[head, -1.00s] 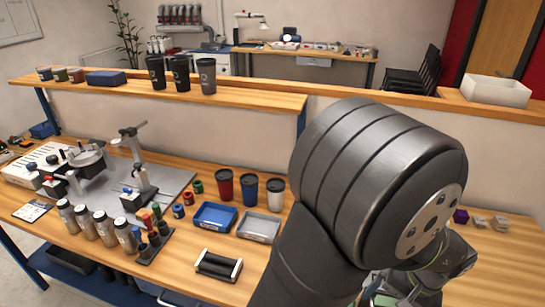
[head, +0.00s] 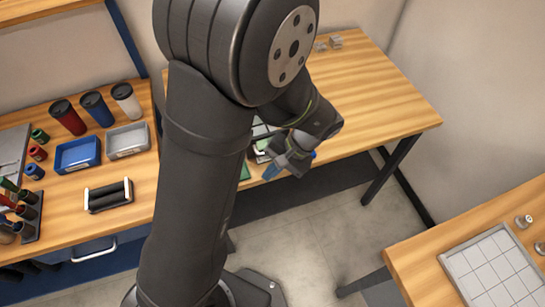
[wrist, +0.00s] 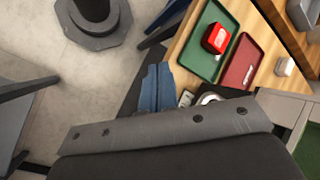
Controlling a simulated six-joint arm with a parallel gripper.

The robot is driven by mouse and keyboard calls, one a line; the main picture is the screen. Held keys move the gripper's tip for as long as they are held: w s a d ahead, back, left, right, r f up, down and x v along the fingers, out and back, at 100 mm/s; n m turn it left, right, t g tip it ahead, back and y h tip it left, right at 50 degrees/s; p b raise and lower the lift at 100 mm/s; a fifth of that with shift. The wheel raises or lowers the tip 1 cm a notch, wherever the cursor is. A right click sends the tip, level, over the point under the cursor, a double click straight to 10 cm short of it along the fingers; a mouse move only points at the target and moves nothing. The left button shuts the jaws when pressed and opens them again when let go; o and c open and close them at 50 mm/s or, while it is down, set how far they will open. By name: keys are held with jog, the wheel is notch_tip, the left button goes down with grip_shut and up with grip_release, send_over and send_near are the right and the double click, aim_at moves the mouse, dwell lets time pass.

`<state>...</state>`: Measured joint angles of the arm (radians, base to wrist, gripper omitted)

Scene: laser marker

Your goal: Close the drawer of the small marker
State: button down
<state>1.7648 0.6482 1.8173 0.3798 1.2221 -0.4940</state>
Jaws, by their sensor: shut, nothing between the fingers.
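My gripper (wrist: 156,88) is in the wrist view with its two blue fingers side by side, shut and empty. In the head view it shows small beyond my arm (head: 272,172), near the front edge of the workbench. I cannot pick out the small marker or its drawer with certainty. A grey housing (wrist: 288,108) with a green panel at the right edge of the wrist view may be part of it. My own arm hides much of the bench around the gripper in the head view.
A green tray (wrist: 196,62) with a red object (wrist: 216,38) and a dark red tray (wrist: 238,75) lie beside the fingers. Blue (head: 78,155) and grey (head: 127,141) bins stand left. Another table (head: 425,262) is at lower right. Open floor (head: 310,222) lies between.

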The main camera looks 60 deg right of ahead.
jog(key=s+a+f+m+t+h, duration=0.25)
jog(key=s+m+t+h, duration=0.25)
jog(key=m+h, duration=0.65)
jog(key=s+a+f+m+t+h, duration=0.1)
jog(key=s+a+m+t+h, duration=0.5)
jog(key=m, duration=1)
jog(key=w+d+r+g+h, duration=0.1)
jog(key=w+d+r+g, duration=0.1)
jog(key=w+d, duration=0.8)
jog(key=shift+w+d+r, duration=0.4)
jog(key=shift+d+r, duration=0.05)
jog(key=shift+d, duration=0.55)
jog(key=x, duration=0.4)
jog(key=f+x, duration=0.1)
jog(key=x, duration=0.3)
jog(key=f+x, duration=0.1)
jog(key=x, duration=0.3)
jog(key=shift+d, duration=0.15)
jog(key=shift+s, duration=0.1)
